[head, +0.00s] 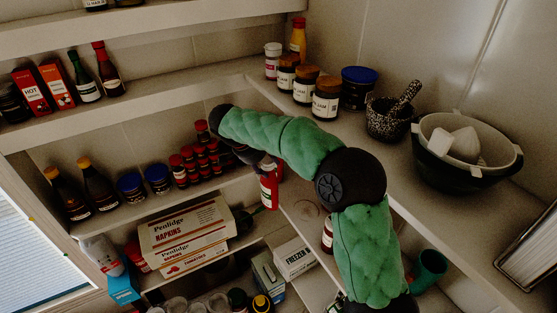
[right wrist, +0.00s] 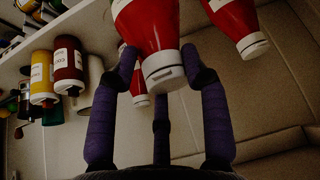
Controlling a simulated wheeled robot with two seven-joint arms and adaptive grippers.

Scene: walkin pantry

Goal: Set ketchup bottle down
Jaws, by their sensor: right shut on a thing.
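The ketchup bottle is red with a white cap and fills the top middle of the right wrist view (right wrist: 150,27). My right gripper (right wrist: 158,68) is shut on it, with purple fingers on both sides near the cap end. In the head view, my right gripper (head: 246,155) is at the front of the middle shelves, near the corner. A red bottle with a pale label (head: 268,190) shows just below it, partly covered by the gripper. Whether its base touches a shelf cannot be told. My left gripper is not in view.
Small red-capped jars (head: 200,160) stand close left of the gripper. Napkin boxes (head: 185,230) lie below. Jam jars (head: 303,84), a mortar (head: 388,120) and a bowl (head: 465,170) line the right shelf. Another red bottle (right wrist: 237,25) and yellow (right wrist: 41,78) and brown bottles (right wrist: 69,68) flank the held one.

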